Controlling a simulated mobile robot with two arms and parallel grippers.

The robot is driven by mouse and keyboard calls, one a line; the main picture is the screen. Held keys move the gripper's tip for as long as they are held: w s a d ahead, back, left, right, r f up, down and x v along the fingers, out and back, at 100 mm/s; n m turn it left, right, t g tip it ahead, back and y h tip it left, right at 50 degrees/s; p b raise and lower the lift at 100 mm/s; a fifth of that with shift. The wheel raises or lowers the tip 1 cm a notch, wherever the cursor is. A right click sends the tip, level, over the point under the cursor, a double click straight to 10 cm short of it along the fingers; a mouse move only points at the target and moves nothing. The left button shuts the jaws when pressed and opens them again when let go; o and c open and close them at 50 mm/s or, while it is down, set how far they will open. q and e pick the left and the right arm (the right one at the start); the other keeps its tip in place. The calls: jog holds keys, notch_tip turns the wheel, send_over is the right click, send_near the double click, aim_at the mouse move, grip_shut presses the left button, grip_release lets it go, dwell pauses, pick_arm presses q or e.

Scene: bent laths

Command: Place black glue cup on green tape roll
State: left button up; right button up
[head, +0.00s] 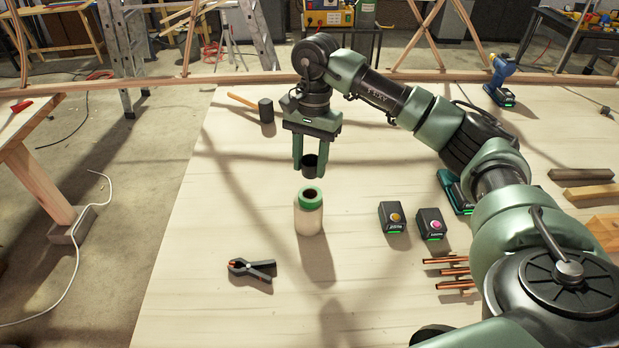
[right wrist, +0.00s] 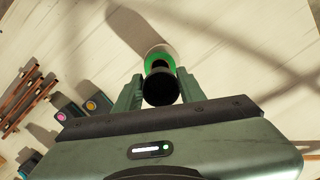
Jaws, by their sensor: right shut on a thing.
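My right gripper (head: 309,172) points down and is shut on the black glue cup (head: 310,163), which sits between its fingers. The green tape roll (head: 311,198) lies on top of an upright cream cylinder (head: 308,220) on the table. In the head view the cup appears above the roll with a gap between them. In the right wrist view the cup (right wrist: 161,86) is between the fingertips (right wrist: 160,92) and covers part of the green roll (right wrist: 158,57), so they are not fully lined up from there. My left gripper is not in view.
A black clamp (head: 252,269) lies front left of the cylinder. Two dark boxes with coloured buttons (head: 393,217) (head: 430,223) stand to its right, near copper rods (head: 450,272). A mallet (head: 265,110) lies behind. The table left of the cylinder is clear.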

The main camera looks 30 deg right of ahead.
aim_at(311, 194)
jog(key=shift+s+f, duration=0.15)
jog(key=shift+f, duration=0.6)
notch_tip(311, 194, down, 4)
jog(key=shift+f+p, duration=0.1)
jog(key=shift+p, duration=0.7)
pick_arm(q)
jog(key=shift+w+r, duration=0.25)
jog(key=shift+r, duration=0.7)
pick_arm(e)
jog(key=shift+f, duration=0.1)
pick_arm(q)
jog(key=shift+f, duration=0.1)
pick_arm(e)
jog(key=shift+f, duration=0.1)
jog(key=o, duration=1.3)
